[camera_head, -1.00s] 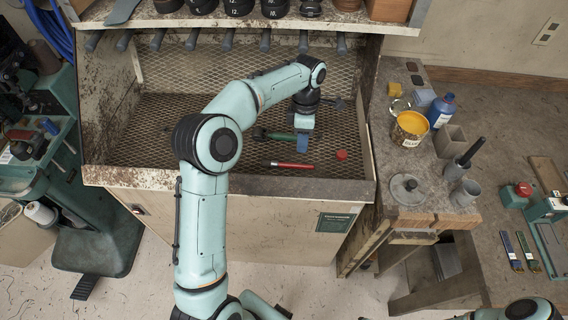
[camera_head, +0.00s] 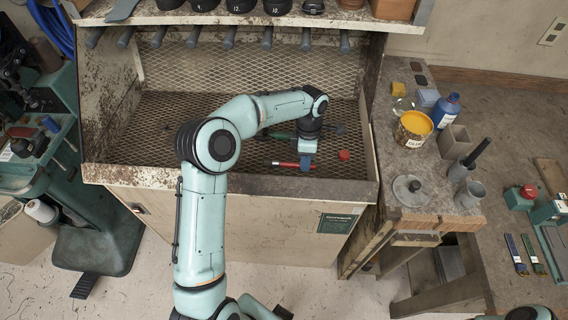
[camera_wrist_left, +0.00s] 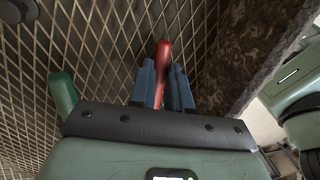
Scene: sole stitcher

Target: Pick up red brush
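The red brush (camera_head: 285,164) lies on the mesh floor of the bench tray, its long red handle running left to right in the head view. My left gripper (camera_head: 306,166) is down at the right part of this handle, with blue fingertips. In the left wrist view the red brush (camera_wrist_left: 164,54) runs between the two blue fingers of the left gripper (camera_wrist_left: 162,86), one finger on each side. The gap is narrow, and I cannot tell whether the fingers press on the handle. My right gripper is out of view.
A green-handled tool (camera_head: 281,134) lies just behind the brush; its green handle (camera_wrist_left: 63,94) is left of the fingers in the wrist view. A small red round object (camera_head: 344,155) sits to the right. The tray's front rim (camera_head: 270,188) is close. A glue can (camera_head: 413,129) stands on the side table.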

